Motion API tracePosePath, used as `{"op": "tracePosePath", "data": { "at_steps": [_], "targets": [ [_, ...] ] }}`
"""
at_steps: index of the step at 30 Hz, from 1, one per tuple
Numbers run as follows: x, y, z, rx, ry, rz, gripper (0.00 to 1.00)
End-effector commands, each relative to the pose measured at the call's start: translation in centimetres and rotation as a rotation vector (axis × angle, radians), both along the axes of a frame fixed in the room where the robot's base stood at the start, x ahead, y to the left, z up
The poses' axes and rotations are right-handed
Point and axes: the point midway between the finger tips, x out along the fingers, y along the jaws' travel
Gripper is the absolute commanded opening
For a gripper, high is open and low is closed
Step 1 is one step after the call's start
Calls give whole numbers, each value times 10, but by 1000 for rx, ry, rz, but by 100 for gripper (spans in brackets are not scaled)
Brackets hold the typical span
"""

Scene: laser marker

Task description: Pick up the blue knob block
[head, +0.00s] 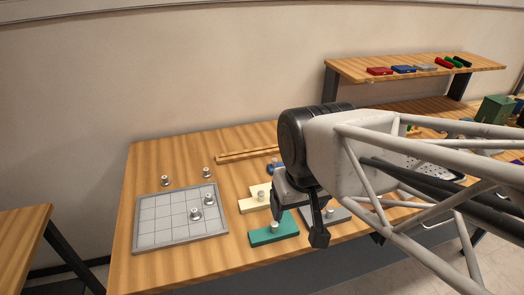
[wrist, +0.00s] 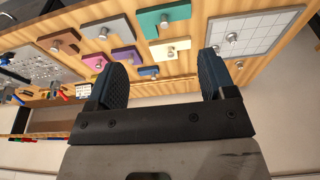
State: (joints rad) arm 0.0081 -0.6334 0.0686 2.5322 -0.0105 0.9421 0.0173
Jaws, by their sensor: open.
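The blue knob block (wrist: 148,71) is a small flat blue piece with a metal knob, lying on the wooden table. In the wrist view it appears between my two fingers but farther off, beyond the fingertips. In the head view only a small blue part (head: 271,169) shows, left of my wrist, with the rest hidden behind it. My gripper (wrist: 161,62) is open, with nothing held between its dark fingers. In the head view my gripper (head: 299,214) is above the table, in front of the knob blocks.
Teal (head: 274,233), cream (head: 250,204) and grey (head: 338,214) knob blocks lie close by. Purple (wrist: 128,57) and pink (wrist: 97,63) ones show in the wrist view. A white gridded board (head: 153,228) with metal knobs is at left. A raised shelf (head: 350,71) stands at back right.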

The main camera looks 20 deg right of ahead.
Motion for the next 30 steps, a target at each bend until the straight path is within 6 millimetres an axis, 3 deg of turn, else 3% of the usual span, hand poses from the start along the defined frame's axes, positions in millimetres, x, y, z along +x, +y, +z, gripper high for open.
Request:
{"op": "tracePosePath", "data": {
  "at_steps": [5,11,20,30],
  "targets": [
    [5,0,1,4,3,-17,77],
    [27,-3,2,20,16,-95,77],
    [91,-13,2,65,49,-325,77],
    [172,-29,-14,110,87,-616,77]
  ]
}}
